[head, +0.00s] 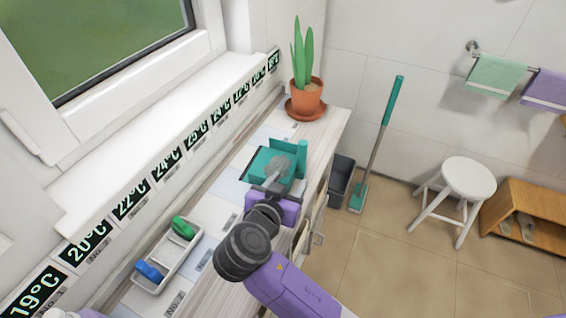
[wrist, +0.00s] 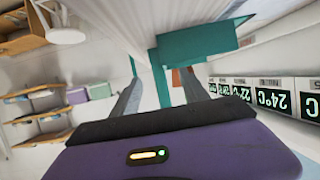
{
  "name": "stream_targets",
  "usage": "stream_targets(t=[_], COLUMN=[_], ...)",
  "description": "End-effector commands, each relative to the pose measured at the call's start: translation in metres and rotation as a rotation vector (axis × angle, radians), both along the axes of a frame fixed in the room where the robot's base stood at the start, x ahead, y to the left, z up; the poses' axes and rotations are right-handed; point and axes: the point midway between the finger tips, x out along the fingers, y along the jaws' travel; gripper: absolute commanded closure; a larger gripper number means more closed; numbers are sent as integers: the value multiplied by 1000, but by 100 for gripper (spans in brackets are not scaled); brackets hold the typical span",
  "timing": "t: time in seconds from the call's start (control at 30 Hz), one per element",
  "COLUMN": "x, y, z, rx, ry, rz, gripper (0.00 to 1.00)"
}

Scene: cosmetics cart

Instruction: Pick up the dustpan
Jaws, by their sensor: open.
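The teal dustpan (head: 261,164) lies on the narrow counter, past the middle of its length and short of the potted plant. My gripper (head: 278,174) is over it, its grey fingers covering part of the dustpan from the head camera. In the wrist view the dustpan (wrist: 205,43) is just beyond the fingers, with a narrow teal part between them. My gripper (wrist: 159,78) is open there, one finger on each side of that part. I cannot tell whether either finger touches it.
A potted plant (head: 306,95) stands at the counter's far end. A white tray (head: 167,262) with a green and a blue item is nearer. A teal-handled broom (head: 377,145), a dark bin (head: 340,178) and a white stool (head: 460,180) stand beyond. Open floor lies right of the counter.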

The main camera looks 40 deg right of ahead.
Motion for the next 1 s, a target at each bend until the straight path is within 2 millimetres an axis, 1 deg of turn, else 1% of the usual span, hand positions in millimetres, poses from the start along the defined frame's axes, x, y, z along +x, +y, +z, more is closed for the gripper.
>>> stream_targets(t=[0.1,0.2,0.43,0.6,0.7,0.83,1.0], x=[7,12,17,24,29,32,32], y=[-17,-27,-40,-62,-71,-77,-77], z=[-6,-11,-17,-27,-33,-36,-37], rx=[0,0,0,1,1,0,1], ry=[3,2,3,3,3,2,1], rz=[-1,1,2,1,2,3,4], gripper=[47,47,47,47,47,47,47])
